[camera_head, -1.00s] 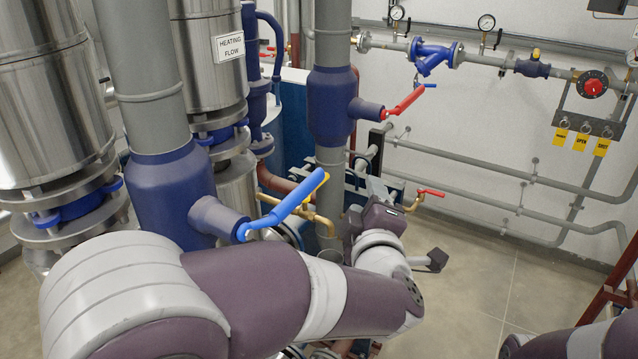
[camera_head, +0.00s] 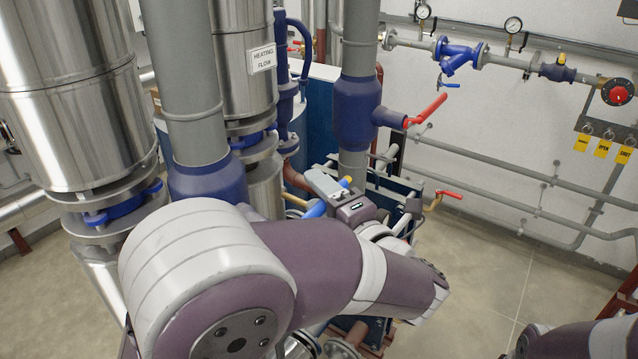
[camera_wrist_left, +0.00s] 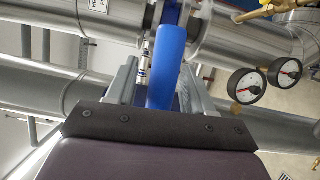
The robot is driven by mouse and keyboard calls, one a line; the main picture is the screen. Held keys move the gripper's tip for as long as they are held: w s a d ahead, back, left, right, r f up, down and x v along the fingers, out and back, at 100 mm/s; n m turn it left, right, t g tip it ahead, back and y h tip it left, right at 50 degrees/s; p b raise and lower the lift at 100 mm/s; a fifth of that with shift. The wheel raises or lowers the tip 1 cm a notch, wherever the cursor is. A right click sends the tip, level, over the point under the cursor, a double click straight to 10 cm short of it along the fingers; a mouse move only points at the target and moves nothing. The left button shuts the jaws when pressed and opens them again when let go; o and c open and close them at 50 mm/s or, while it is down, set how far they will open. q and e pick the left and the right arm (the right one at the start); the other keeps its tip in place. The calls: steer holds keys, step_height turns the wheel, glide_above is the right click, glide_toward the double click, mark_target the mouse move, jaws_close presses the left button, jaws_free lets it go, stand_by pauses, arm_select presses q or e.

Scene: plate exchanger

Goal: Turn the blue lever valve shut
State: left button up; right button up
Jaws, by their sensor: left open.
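The blue lever (camera_head: 315,210) is mostly hidden behind my left arm in the head view; only a short blue piece shows beside my gripper. Its blue valve body (camera_head: 207,182) on the grey pipe is partly covered too. In the left wrist view the blue lever (camera_wrist_left: 168,62) runs lengthwise between the two grey fingers. My left gripper (camera_head: 322,184) is open at the lever, with one finger on each side of it. I cannot tell whether either finger touches it. My right gripper is out of view; only part of my right arm shows at the lower right.
A second blue valve with a red lever (camera_head: 426,110) stands behind, to the right. A smaller red-handled valve (camera_head: 449,194) is lower down. Steel columns (camera_head: 75,110) crowd the left. Two gauges (camera_wrist_left: 266,79) show in the wrist view. Open floor lies at the right.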

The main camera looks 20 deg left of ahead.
arm_select(q)
steer(key=shift+w+a+f, duration=0.1)
steer(key=shift+w+a, duration=0.05)
steer(key=shift+w, duration=0.2)
steer(key=shift+s, duration=0.15)
jaws_close()
steer(key=shift+f+m+b, duration=0.4)
steer(key=shift+f+b, duration=0.05)
steer(key=shift+b, duration=0.3)
steer(key=shift+r, duration=0.1)
jaws_free()
